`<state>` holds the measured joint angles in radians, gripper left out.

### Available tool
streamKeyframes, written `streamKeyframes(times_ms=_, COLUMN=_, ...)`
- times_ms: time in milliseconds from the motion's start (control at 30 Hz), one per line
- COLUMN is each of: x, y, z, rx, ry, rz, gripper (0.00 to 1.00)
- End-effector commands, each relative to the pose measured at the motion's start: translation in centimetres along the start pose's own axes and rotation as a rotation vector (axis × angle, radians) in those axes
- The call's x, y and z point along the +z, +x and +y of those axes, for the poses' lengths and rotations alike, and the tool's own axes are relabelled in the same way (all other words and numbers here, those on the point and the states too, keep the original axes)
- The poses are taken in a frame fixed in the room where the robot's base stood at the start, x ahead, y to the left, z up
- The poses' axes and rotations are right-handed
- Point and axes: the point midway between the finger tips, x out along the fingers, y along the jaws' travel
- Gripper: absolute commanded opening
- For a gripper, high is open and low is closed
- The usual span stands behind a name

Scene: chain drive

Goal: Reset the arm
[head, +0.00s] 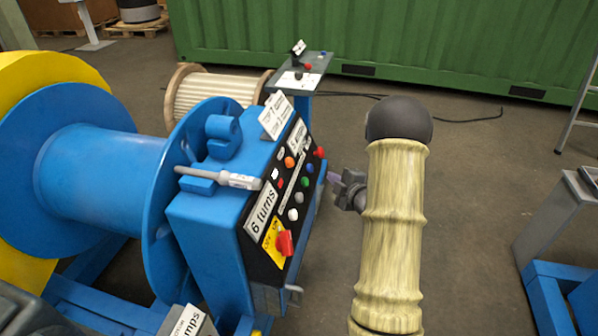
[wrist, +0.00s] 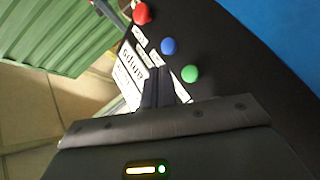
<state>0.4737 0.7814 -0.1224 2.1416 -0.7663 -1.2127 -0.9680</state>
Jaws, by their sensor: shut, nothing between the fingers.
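My arm, in a pale yellow sleeve, reaches forward at the middle right of the head view. My gripper (head: 336,180) is to the right of the control panel on the blue machine (head: 205,215), its fingers pointing at the panel. In the wrist view the gripper fingers (wrist: 158,88) are together and empty, in front of the black panel face (wrist: 225,50). A red button (wrist: 142,14), a blue button (wrist: 169,46) and a green button (wrist: 190,74) show there beside white labels. I cannot tell whether the fingertips touch the panel.
A large blue spool (head: 95,170) stands at the left. A grey and blue stand (head: 550,230) is at the right. Floor between is clear.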

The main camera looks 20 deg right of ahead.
Motion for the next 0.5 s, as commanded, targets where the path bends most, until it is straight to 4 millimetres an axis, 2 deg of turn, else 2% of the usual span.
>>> streamKeyframes(times_ms=267, x=-0.7, y=0.1, z=0.2, rx=-0.023, ry=0.032, rz=-0.027, gripper=0.0)
streamKeyframes(times_ms=500, x=-4.2, y=-1.1, z=0.2, rx=-0.148, ry=0.252, rz=-0.211, gripper=0.0)
